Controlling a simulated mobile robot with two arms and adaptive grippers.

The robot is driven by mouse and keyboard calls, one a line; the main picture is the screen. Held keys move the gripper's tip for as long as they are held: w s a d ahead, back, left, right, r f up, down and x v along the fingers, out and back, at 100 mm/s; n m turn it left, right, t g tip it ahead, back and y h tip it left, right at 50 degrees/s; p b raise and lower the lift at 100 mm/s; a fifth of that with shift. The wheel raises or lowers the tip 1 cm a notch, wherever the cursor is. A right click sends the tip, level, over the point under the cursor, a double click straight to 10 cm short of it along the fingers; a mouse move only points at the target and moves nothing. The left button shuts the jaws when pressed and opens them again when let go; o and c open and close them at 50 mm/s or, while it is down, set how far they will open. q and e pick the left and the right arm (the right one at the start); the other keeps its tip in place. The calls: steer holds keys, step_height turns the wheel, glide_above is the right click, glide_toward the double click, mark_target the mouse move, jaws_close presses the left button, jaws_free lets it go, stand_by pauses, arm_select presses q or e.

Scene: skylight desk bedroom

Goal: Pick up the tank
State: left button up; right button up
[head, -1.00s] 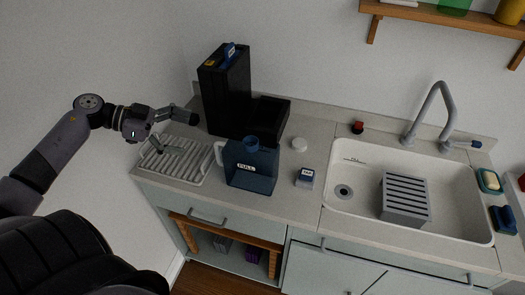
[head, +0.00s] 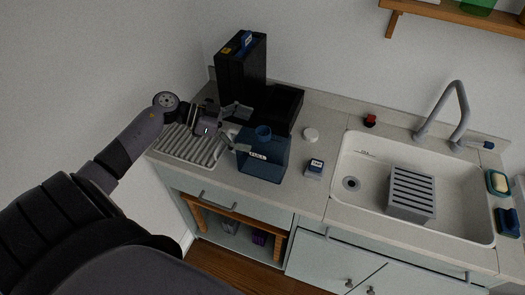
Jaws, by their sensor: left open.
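The tank (head: 265,165) is a dark blue see-through container with a round blue neck on top and a "FULL" label on its front. It stands upright on the counter. My left gripper (head: 236,130) is open at the tank's left side, with one finger toward the back and the other toward the front. The front finger overlaps the tank's left edge, where its pale handle is mostly hidden. I cannot tell whether the finger touches it. My right gripper is not in view.
A tall black machine (head: 240,72) with a low black section (head: 284,102) stands behind the tank. A ribbed drain tray (head: 182,148) lies under my left arm. A white cap (head: 311,135) and a small labelled block (head: 315,168) lie right of the tank, before the sink (head: 368,205).

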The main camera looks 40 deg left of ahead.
mark_target(261, 131)
arm_select(q)
steer(key=x, duration=0.2)
steer(key=p+x, duration=0.1)
steer(key=x, duration=0.1)
steer(key=shift+w+r+p, duration=0.15)
steer(key=shift+r+p, duration=0.1)
steer(key=shift+p, duration=0.05)
steer(key=shift+w+d+f, duration=0.2)
steer(key=shift+f, duration=0.05)
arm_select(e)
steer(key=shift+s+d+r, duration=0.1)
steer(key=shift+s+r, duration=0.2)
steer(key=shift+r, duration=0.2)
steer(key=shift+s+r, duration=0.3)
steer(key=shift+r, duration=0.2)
arm_select(q)
steer(key=shift+s, duration=0.1)
steer(key=shift+c, duration=0.7)
steer(key=c, duration=0.8)
steer(key=shift+s+f, duration=0.1)
jaws_close()
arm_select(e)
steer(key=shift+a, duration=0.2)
